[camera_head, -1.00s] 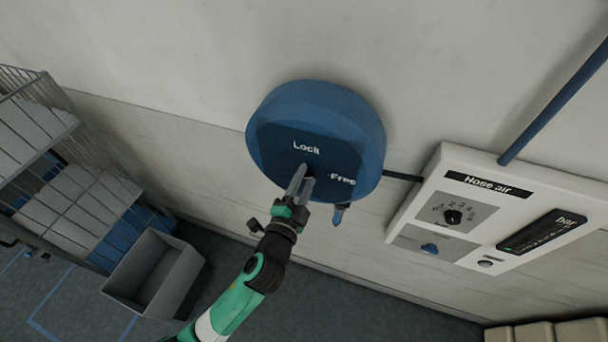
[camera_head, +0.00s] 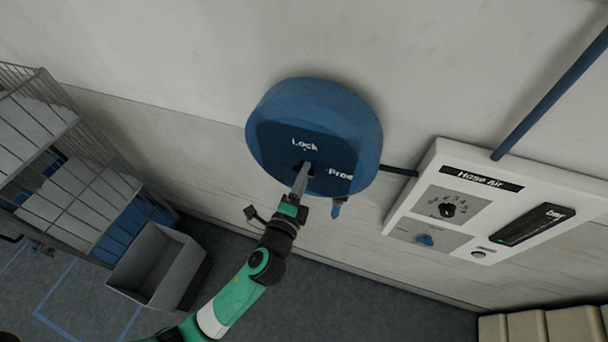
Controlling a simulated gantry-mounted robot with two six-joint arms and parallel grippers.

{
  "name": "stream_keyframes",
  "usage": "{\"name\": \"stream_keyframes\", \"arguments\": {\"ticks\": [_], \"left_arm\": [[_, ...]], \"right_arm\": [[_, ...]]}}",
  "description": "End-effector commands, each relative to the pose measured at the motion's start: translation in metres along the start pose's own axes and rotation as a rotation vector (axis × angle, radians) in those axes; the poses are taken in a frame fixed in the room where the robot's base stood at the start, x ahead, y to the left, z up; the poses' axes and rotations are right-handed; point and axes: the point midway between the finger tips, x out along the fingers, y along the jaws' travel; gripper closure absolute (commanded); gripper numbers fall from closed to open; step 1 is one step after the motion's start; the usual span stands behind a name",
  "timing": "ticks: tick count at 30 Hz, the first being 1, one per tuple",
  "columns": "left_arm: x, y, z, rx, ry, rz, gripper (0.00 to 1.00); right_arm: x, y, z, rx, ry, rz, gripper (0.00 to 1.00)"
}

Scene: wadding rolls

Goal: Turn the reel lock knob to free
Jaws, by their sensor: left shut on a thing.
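The blue hose reel (camera_head: 345,125) is mounted on the wall in the head view, with the words Lock and Free in white on its dark front. The lock knob (camera_head: 304,166) is a small dark part at the middle of that front, mostly hidden by the fingertips. Its pointing direction cannot be made out. My left gripper (camera_head: 303,175) reaches up from below and is shut on the knob. My right gripper is not in view.
A white Hose air panel (camera_head: 480,258) with dials and a display is on the wall at right. A wire cage cart (camera_head: 75,190) with rolls and a grey bin (camera_head: 158,268) stand at left. A hose nozzle (camera_head: 337,207) hangs below the reel.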

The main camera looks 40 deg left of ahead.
Motion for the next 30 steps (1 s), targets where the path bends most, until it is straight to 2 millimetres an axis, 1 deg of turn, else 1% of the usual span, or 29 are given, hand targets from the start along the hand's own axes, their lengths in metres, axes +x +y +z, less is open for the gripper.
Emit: {"name": "stream_keyframes", "arguments": {"ticks": [8, 9, 11, 19, 22, 26, 30], "left_arm": [[0.000, -0.001, 0.000, 0.001, 0.001, -0.002, 1.00], [0.000, -0.001, 0.000, 0.001, 0.001, -0.002, 0.58], [0.000, -0.001, 0.000, 0.001, 0.001, -0.002, 0.47], [0.000, 0.000, 0.000, 0.000, 0.000, -0.001, 0.47], [-0.005, 0.000, -0.001, 0.000, 0.002, -0.001, 0.47], [-0.025, 0.002, -0.001, 0.000, 0.004, -0.001, 0.47], [-0.060, 0.003, -0.001, 0.001, 0.005, -0.001, 0.47]], "right_arm": [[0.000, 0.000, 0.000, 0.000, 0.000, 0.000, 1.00], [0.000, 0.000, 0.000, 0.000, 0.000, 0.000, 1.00], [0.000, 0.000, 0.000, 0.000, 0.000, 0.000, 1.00], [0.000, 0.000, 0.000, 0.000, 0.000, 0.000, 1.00], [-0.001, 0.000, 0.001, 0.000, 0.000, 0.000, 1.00], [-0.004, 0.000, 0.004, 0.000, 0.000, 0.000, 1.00], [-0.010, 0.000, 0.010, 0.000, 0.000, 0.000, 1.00]]}}
